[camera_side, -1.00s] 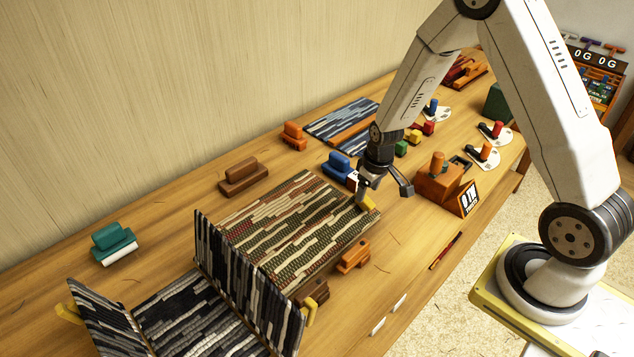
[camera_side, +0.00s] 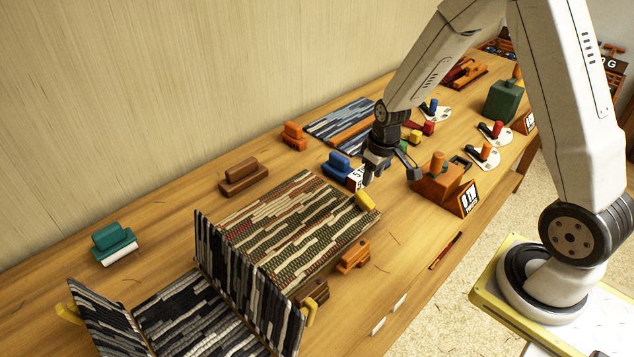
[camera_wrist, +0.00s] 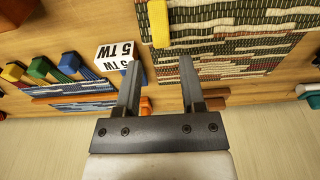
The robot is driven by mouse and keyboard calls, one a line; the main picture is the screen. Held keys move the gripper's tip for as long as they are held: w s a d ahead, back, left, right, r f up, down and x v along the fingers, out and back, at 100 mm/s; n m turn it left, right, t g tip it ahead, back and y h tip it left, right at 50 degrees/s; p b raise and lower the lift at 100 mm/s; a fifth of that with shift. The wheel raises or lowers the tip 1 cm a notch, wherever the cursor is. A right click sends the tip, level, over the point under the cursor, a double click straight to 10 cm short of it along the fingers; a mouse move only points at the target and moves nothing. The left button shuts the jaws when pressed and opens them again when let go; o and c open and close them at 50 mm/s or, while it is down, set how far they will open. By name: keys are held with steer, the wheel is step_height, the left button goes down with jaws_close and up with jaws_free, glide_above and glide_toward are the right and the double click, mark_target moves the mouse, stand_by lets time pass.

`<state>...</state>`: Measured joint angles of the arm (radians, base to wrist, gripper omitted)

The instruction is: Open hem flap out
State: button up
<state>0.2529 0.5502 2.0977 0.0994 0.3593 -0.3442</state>
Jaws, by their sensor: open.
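A woven mat in cream, green and red (camera_side: 295,225) lies flat on the table. A yellow tab (camera_side: 367,201) is on its right edge; it also shows in the wrist view (camera_wrist: 159,24). A dark striped mat (camera_side: 190,310) lies at the front left, with one flap upright (camera_side: 245,285) beside the cream mat and another flap tilted up (camera_side: 103,318) on its left. Yellow tabs show at both flaps (camera_side: 310,312). My gripper (camera_side: 392,172) is open and empty, above and apart from the cream mat's tab. Its two fingers show in the wrist view (camera_wrist: 160,68).
A white lettered block (camera_side: 356,178) and a blue block (camera_side: 338,165) are close to my gripper. An orange box (camera_side: 437,185) stands to its right. Orange (camera_side: 353,257) and brown (camera_side: 243,177) blocks flank the cream mat. A blue striped mat (camera_side: 340,117) lies behind.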

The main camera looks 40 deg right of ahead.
steer(key=shift+w+a+f, duration=0.1)
steer(key=shift+w, duration=0.2)
jaws_close()
steer(key=w+a+f+g, duration=0.2)
steer(key=w+a+g, duration=0.5)
steer(key=w, duration=0.4)
steer(key=shift+w+f, duration=0.25)
steer(key=shift+f, duration=0.05)
